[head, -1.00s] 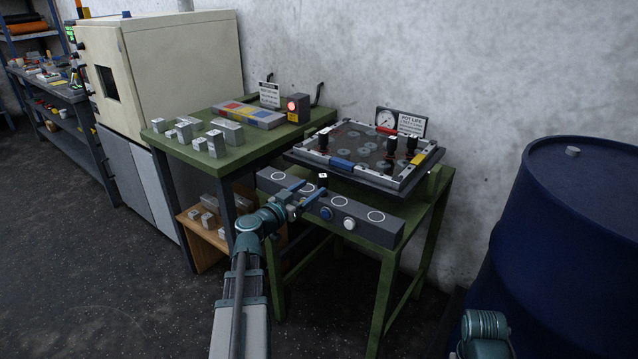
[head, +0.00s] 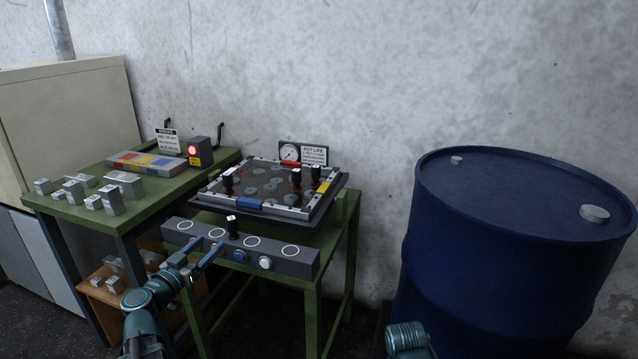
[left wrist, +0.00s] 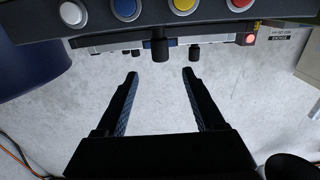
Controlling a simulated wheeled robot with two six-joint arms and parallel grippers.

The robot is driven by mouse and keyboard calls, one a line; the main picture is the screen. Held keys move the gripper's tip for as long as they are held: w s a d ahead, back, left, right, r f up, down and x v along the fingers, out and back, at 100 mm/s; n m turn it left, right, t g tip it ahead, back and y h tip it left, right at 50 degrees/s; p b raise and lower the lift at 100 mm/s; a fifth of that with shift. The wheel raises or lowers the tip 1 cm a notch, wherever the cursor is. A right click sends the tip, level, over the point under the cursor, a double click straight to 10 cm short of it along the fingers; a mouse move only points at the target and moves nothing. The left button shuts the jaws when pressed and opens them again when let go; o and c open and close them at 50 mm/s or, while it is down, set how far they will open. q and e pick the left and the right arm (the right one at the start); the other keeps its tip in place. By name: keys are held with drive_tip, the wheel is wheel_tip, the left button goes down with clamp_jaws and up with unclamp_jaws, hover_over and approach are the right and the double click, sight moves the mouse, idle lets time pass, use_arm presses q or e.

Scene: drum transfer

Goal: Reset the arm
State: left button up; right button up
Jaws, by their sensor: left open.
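My left gripper (head: 207,249) is open and empty, in front of the grey bar (head: 300,262) with ringed spots on its top. A black peg with a white top (head: 232,228) stands on this bar, just beyond the fingertips and apart from them. In the left wrist view the open fingers (left wrist: 160,76) show with nothing between them; a black peg-like end (left wrist: 159,50) lies beyond the tips. Of my right arm only a teal link shows at the bottom of the head view; its gripper is out of frame.
A framed tray (head: 330,205) with black pegs stands behind the bar. The green table (head: 150,195) at left holds metal blocks (head: 112,200), a coloured panel (head: 150,163) and a red lamp (head: 197,152). A blue drum (head: 500,250) stands at right.

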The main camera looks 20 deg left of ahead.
use_arm(q)
drive_tip(key=d+f+m+g+h+p, duration=0.1)
drive_tip(key=d+m+g+h+p, duration=0.3)
drive_tip(key=d, duration=1)
drive_tip(key=d+f+g+h+p, duration=0.2)
drive_tip(key=d+g+p, duration=0.4)
drive_tip(key=d, duration=0.8)
drive_tip(key=s+d+r+n+g+y+p, duration=0.1)
drive_tip(key=s+d+r+g+y+p, duration=0.1)
drive_tip(key=s+d+g+y+p, duration=0.6)
drive_tip(key=shift+s+d+r+y+p, duration=0.25)
drive_tip(key=shift+s+d+p, duration=1.55)
drive_tip(key=shift+s, duration=2)
drive_tip(key=shift+d, duration=0.2)
